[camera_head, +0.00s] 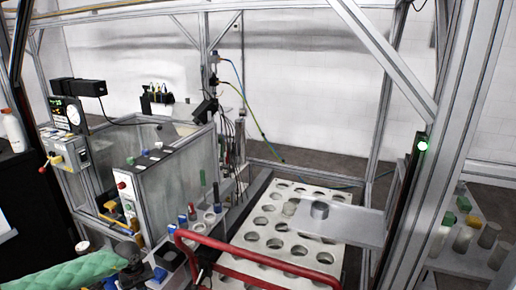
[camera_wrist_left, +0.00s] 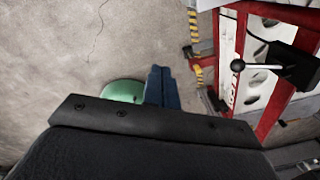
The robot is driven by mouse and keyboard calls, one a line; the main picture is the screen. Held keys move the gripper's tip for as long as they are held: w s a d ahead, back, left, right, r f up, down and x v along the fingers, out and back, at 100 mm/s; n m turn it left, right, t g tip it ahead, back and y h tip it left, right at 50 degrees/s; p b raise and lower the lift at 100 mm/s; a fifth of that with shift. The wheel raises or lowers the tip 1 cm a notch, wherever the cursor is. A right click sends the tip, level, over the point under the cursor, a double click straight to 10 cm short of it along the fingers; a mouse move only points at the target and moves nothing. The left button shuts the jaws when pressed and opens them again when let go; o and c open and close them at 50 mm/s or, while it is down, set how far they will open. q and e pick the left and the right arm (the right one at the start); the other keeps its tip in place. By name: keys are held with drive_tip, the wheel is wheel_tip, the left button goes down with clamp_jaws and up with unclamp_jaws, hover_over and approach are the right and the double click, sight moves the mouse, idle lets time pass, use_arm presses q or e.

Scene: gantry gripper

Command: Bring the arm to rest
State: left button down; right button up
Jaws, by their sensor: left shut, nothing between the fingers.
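My left gripper (camera_wrist_left: 161,88) shows in the left wrist view as two blue fingers pressed together, with nothing between them. They stand out beyond a dark bar, over a bare grey floor. A rounded green thing (camera_wrist_left: 122,91) shows just left of the fingers; I cannot tell what it is. In the head view, a green padded shape (camera_head: 70,272) with a dark end reaches in from the lower left; I cannot tell if it is part of my arm. The fingers cannot be made out clearly there. My right gripper is in neither view.
A perforated pale plate (camera_head: 270,222) with round holes lies at centre, behind a red tubular handle (camera_head: 250,255). A metal-framed gantry station (camera_head: 165,190) stands left. In the wrist view, a red-framed panel with a black knob (camera_wrist_left: 238,65) is at right; bare floor (camera_wrist_left: 60,50) is at left.

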use_arm(q)
drive_tip(key=d+f+n+t+h, duration=0.3)
drive_tip(key=d+h, duration=0.1)
drive_tip(key=d, duration=0.6)
drive_tip(key=d+f+n+t+h+b, duration=0.1)
drive_tip(key=d+f+n+t+h, duration=0.15)
drive_tip(key=d, duration=0.75)
drive_tip(key=d+f+n+t+h, duration=0.25)
drive_tip(key=d+f+h, duration=0.2)
drive_tip(key=d, duration=0.45)
drive_tip(key=s+a+f+n+t+y, duration=0.1)
drive_tip(key=s+a+f+n+y, duration=0.2)
drive_tip(key=s+f+n+y, duration=0.5)
drive_tip(key=s+a+f+n+t+y, duration=0.15)
drive_tip(key=s+a+f+n, duration=0.4)
drive_tip(key=f, duration=0.65)
drive_tip(key=s+d+f+n+g+y, duration=0.1)
drive_tip(key=s+f+g, duration=0.3)
drive_tip(key=s, duration=1.1)
drive_tip(key=s+d+f+n+g+b, duration=0.1)
drive_tip(key=s+f+n+g, duration=0.3)
drive_tip(key=s+f, duration=0.5)
drive_tip(key=s+g, duration=0.1)
drive_tip(key=s, duration=0.5)
drive_tip(key=shift+d+f+y, duration=0.15)
drive_tip(key=shift+f+y, duration=0.2)
